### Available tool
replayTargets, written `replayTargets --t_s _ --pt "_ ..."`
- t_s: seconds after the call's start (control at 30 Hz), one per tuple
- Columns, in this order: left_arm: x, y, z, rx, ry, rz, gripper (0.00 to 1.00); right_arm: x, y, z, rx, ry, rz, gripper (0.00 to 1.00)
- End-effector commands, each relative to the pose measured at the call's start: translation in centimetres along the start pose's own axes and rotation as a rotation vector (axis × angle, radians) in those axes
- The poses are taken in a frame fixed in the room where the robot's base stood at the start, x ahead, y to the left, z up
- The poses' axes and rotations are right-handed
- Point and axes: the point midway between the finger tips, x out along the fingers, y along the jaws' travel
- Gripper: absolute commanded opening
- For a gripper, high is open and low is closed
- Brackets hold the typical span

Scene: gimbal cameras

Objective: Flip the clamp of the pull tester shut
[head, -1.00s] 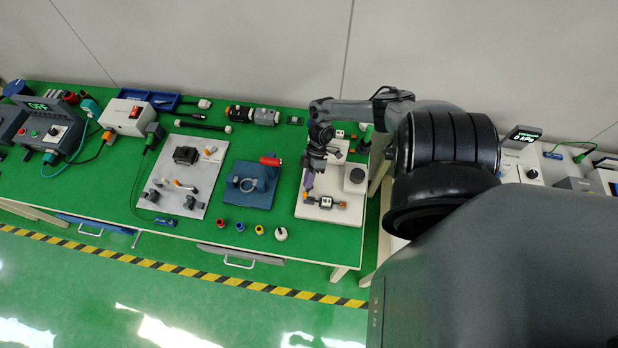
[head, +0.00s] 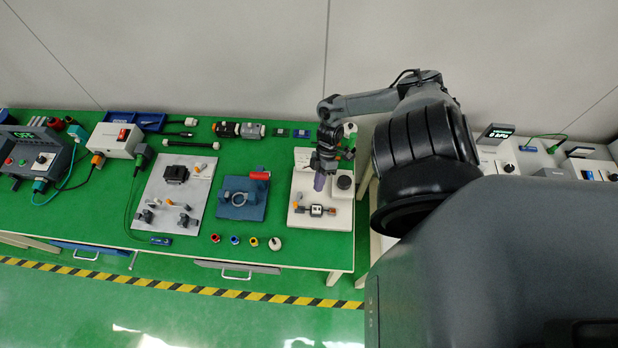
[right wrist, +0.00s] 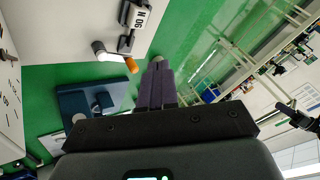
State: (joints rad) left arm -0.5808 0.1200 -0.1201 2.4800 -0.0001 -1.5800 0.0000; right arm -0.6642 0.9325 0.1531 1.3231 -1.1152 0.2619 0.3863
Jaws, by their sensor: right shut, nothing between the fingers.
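In the right wrist view the gauge (right wrist: 138,17) reads 90 N, upside down. A dark bracket (right wrist: 125,44), a white cylinder and an orange tip (right wrist: 132,65) lie beside it; I take these for the clamp, but cannot tell its position. My right gripper (head: 319,183) points down over the board behind the gauge. Its purple fingers (right wrist: 157,82) are shut and empty, apart from the orange tip in the picture.
A dark round knob (head: 344,182) stands on the board right of the gripper. A blue plate (head: 240,210) with a ring and red handle lies to the left, then a grey plate (head: 150,205) with fixtures. Small coloured parts line the front edge.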

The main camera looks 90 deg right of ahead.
Motion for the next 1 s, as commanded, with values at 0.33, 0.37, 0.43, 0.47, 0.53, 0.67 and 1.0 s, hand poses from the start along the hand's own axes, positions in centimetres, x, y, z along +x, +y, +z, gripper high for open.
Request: replayTargets --t_s 0.33,0.37,0.43,0.47,0.53,0.67,1.0 --pt "-0.9 -0.2 -0.3 0.006 -0.001 -0.005 0.43 -1.8 -2.9 1.7 0.0 -0.001 0.0 0.0" --pt "-0.9 -0.2 -0.3 0.006 -0.001 -0.005 0.43 -1.9 -3.0 1.8 0.0 -0.001 0.0 0.0" --pt "-1.0 -0.2 -0.3 0.006 -0.001 -0.005 0.43 -2.0 -3.2 1.9 0.001 -0.001 0.0 0.0" --pt "-1.0 -0.2 -0.3 0.006 0.0 -0.005 0.43 -2.1 -3.2 2.0 0.0 -0.001 0.0 0.0" --pt "-1.0 -0.2 -0.3 0.004 0.0 -0.004 0.43 -2.1 -3.3 2.0 0.0 0.0 0.0 0.0" --pt "-1.0 -0.1 -0.3 0.0 0.0 -0.001 0.43 -2.2 -3.4 2.0 0.0 0.0 0.001 0.0" --pt "-1.0 0.1 -0.4 -0.007 0.002 0.005 0.43 -2.2 -3.3 2.0 0.0 0.0 0.001 0.0"
